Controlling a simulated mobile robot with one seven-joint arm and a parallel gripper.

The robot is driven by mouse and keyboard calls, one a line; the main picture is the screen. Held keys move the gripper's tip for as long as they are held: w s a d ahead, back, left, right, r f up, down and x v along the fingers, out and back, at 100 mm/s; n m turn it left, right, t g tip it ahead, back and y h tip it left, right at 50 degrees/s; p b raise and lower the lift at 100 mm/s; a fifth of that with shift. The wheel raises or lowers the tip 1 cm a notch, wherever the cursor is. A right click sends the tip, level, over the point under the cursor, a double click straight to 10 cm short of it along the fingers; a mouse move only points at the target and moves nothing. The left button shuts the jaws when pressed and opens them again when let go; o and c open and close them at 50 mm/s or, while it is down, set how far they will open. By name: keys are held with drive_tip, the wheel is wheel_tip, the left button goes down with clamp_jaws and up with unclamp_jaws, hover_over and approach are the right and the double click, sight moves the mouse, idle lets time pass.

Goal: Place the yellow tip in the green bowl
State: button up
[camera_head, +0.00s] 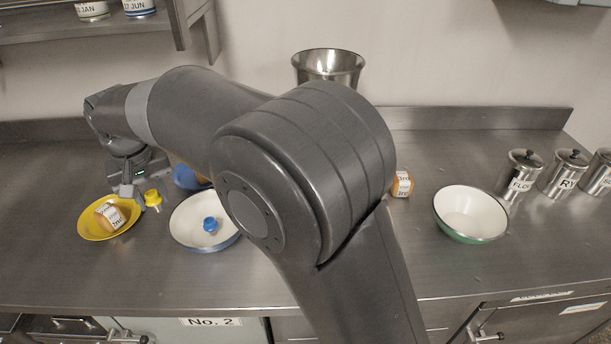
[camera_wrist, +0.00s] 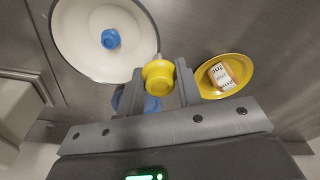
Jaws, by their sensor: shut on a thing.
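The yellow tip (camera_head: 152,198) is held between the fingers of my gripper (camera_head: 138,190), above the counter at the left. In the wrist view the yellow tip (camera_wrist: 158,75) sits between the two fingertips of my gripper (camera_wrist: 160,85). The green bowl (camera_head: 470,214), white inside with a green outer wall, stands on the right side of the counter, far from my gripper. It does not show in the wrist view.
A yellow plate (camera_head: 83,228) with a labelled loaf (camera_head: 110,215) lies at the left. A white bowl (camera_head: 183,233) holds a blue tip (camera_head: 210,224). A blue dish (camera_head: 186,177) is behind it. A metal pot (camera_head: 328,66) and canisters (camera_head: 520,172) stand farther back. My arm hides the middle.

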drive_tip(key=d+f+m, duration=0.1)
drive_tip(key=d+m, duration=0.3)
drive_tip(key=d, duration=1.7)
drive_tip(key=w+d+f+m+h, duration=0.1)
drive_tip(key=d+m, duration=0.3)
drive_tip(key=d, duration=1.8)
drive_tip(key=d+f+m, duration=0.1)
drive_tip(key=d+m, duration=0.3)
drive_tip(key=d, duration=1.7)
drive_tip(key=shift+w+d+f+m, duration=0.3)
drive_tip(key=shift+w+f, duration=0.05)
drive_tip(key=shift+w, duration=0.05)
drive_tip(key=s+d+m+h, duration=0.1)
drive_tip(key=s+d+m, duration=0.3)
drive_tip(key=d, duration=0.3)
drive_tip(key=s+d+m, duration=0.4)
drive_tip(key=d, duration=0.3)
hover_over(464, 226)
drive_tip(key=shift+m+g, duration=0.3)
drive_tip(key=shift+g, duration=0.1)
drive_tip(key=f, duration=0.6)
drive_tip(key=shift+s+a, duration=0.15)
drive_tip(key=shift+a, duration=0.15)
drive_tip(key=shift+a+f, duration=0.1)
drive_tip(key=shift+f, duration=1.95)
